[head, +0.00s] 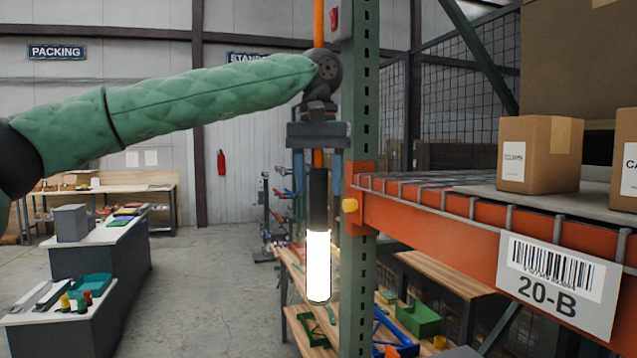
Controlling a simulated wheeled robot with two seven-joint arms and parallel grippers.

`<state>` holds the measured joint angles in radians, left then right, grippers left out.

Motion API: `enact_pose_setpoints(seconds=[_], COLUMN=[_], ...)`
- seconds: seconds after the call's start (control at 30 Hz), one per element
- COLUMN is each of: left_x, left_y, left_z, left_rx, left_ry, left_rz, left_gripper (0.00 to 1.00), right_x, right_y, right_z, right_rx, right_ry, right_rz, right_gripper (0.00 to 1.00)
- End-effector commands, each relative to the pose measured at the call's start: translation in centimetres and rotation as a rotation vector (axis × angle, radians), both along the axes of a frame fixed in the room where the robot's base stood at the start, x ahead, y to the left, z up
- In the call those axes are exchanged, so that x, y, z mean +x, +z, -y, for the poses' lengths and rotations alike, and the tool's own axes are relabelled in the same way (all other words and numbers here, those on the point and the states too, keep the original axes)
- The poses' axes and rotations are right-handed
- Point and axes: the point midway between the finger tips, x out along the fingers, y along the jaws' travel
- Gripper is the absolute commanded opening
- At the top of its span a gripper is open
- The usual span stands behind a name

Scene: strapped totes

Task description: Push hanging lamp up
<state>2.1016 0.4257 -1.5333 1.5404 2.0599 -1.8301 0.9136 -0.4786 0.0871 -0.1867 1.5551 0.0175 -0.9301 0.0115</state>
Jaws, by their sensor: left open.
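The hanging lamp (318,265) has a glowing white tube below a black handle. It hangs upright on an orange cable (318,20), in the middle of the head view beside the green rack post. My left gripper (318,170) points down at the top of the black handle. It is open, with the cable and handle top in line between its fingers. I cannot tell whether either finger touches the lamp. My wrist hides part of the cable. My right gripper is not in view.
The green post (360,200) and orange rack beam (450,230) with label 20-B stand close on the right. Cardboard boxes (540,153) sit on the rack shelf. A wooden workbench (300,325) is behind the lamp. Open floor (205,290) lies to the left.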

Motion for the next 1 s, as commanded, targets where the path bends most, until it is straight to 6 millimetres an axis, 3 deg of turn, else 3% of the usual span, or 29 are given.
enact_pose_setpoints(seconds=[0.2, 0.47, 0.5, 0.77, 1.0], left_x=[0.0, 0.0, 0.0, 0.0, -0.3], left_y=[-1.5, -1.7, -1.7, -1.6, -1.2], left_z=[0.0, 0.0, 0.0, 0.0, 0.0], left_rx=[0.0, 0.0, 0.0, 0.0, -0.002], left_ry=[0.0, 0.0, 0.0, -0.001, -0.001], left_rz=[0.0, 0.001, 0.001, 0.001, 0.002], left_gripper=[0.52, 0.52, 0.5, 0.0, 0.0], right_x=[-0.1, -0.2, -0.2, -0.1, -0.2], right_y=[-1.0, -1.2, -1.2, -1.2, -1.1], right_z=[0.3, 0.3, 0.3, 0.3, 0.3], right_rx=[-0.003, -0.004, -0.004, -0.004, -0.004], right_ry=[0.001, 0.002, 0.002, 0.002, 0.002], right_rz=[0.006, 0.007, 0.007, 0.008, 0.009], right_gripper=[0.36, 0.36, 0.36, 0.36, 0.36])
